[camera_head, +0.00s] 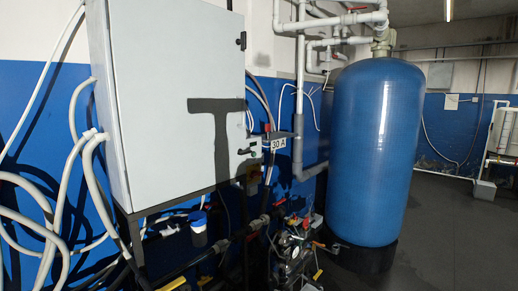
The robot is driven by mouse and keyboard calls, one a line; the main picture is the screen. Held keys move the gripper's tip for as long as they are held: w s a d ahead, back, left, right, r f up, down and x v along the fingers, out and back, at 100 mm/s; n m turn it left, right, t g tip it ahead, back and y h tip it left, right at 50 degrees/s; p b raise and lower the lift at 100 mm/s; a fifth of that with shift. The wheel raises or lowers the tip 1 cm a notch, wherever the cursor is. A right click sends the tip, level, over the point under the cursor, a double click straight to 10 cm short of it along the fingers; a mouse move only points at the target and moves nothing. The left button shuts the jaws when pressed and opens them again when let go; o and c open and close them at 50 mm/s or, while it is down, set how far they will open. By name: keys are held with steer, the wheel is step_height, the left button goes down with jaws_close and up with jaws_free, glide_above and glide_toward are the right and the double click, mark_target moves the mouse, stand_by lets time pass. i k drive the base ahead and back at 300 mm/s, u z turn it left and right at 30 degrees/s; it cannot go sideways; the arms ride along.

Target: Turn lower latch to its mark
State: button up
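A pale grey cabinet (165,75) stands at the left on a dark frame, its door facing me and looking shut. A small dark lower latch (245,151) sits near the door's lower right edge. It looks about level, but it is too small to read its angle surely. A tiny green spot shows beside it; I cannot tell whether that is its mark. A dark upper latch (241,40) sits higher on the same edge and looks upright. A dark grey T-shaped patch, like a shadow, lies on the door left of the lower latch. My gripper is not in view.
A "30 A" label (279,144) is right of the cabinet. A tall blue tank (374,150) stands at the right. Pumps and fittings (293,246) crowd the floor between them. White hoses (92,170) hang at the left. Open dark floor (450,235) lies at the right.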

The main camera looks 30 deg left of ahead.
mark_target(242, 153)
steer(key=u, duration=0.35)
steer(key=i, duration=1.4)
steer(key=u, duration=0.75)
